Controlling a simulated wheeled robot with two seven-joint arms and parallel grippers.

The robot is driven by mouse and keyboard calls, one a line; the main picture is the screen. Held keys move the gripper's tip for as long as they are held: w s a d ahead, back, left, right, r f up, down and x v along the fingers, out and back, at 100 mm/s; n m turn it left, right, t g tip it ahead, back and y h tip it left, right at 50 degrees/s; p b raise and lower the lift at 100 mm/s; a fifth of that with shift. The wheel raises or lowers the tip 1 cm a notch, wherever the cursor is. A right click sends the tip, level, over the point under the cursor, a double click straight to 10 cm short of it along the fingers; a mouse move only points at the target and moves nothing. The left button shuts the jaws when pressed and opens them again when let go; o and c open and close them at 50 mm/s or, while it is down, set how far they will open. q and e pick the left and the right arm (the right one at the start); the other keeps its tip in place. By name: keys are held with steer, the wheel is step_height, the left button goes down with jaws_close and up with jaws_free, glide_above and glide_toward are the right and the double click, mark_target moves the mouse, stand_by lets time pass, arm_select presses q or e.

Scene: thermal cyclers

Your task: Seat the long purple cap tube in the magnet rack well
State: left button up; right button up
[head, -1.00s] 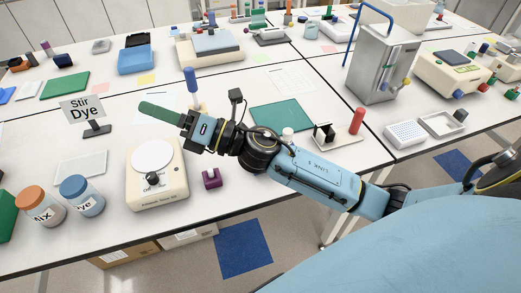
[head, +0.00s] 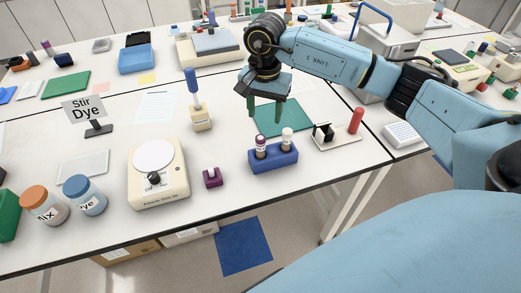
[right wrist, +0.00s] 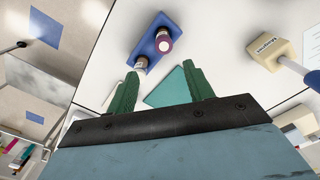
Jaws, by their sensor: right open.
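The purple cap tube (head: 261,141) stands upright in a blue two-tube rack (head: 273,161) near the table's front edge, left of a white cap tube (head: 287,135). In the right wrist view the purple cap (right wrist: 163,43) and the blue rack (right wrist: 160,28) show beyond the fingers. My right gripper (head: 264,113) is open and empty, its green fingers pointing down above and behind the rack, apart from the tubes. Its fingers also show in the wrist view (right wrist: 163,88). My left gripper is out of view.
A white stirrer (head: 157,190) stands left of the purple block. A green mat (head: 285,118) lies behind the rack. A plate with a black-and-white holder (head: 323,132) and red tube (head: 356,120) is at right.

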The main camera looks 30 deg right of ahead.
mark_target(261, 137)
step_height(261, 137, down, 6)
steer(key=shift+a+f+p, duration=0.1)
steer(key=shift+f+p, duration=0.15)
steer(key=shift+p, duration=0.15)
steer(key=f, duration=0.1)
steer(key=f+p, duration=0.1)
steer(key=f, duration=0.3)
steer(key=shift+w+a, duration=0.1)
steer(key=shift+a, duration=0.3)
steer(key=shift+f, duration=0.2)
steer(key=c, duration=1.1)
steer(key=shift+o, duration=0.2)
step_height(261, 137, up, 10)
steer(key=shift+b, duration=0.6)
steer(key=shift+a+f+n+b, duration=0.15)
steer(key=shift+a+n+b, duration=0.15)
steer(key=shift+a+b, duration=0.1)
steer(key=s+a+f+n+b, duration=0.4)
steer(key=s+a+n+b, duration=0.1)
steer(key=a+n+b, duration=0.3)
steer(key=shift+n+b, duration=0.4)
steer(key=shift+n, duration=0.5)
